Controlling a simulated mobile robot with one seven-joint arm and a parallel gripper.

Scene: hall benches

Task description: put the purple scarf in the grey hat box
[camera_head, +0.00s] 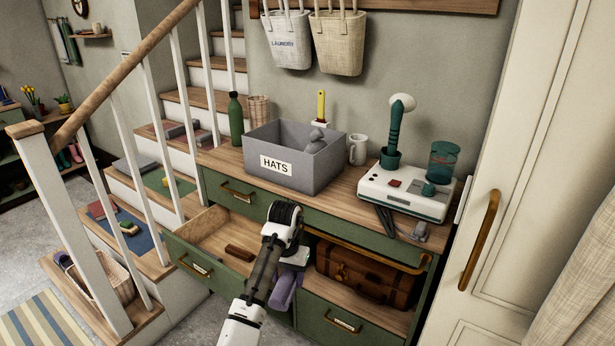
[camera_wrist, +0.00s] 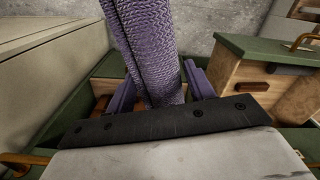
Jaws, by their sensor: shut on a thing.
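The purple scarf (camera_wrist: 148,45) is knitted and rolled, and my gripper (camera_wrist: 158,88) is shut on it in the wrist view. In the head view, a purple part of the scarf (camera_head: 283,291) shows below my gripper (camera_head: 292,262), in front of the green cabinet. The grey hat box (camera_head: 316,174), labelled HATS, stands open on the cabinet top, above and beyond my gripper. A grey thing (camera_head: 316,141) shows inside the box. My arm hides part of the cabinet front.
An open drawer (camera_head: 205,222) with a brown thing (camera_head: 240,253) juts out left of my gripper. A brown suitcase (camera_head: 365,275) lies in the open shelf at right. A green bottle (camera_head: 236,120), white mug (camera_head: 357,150) and white-and-green device (camera_head: 405,192) stand near the box.

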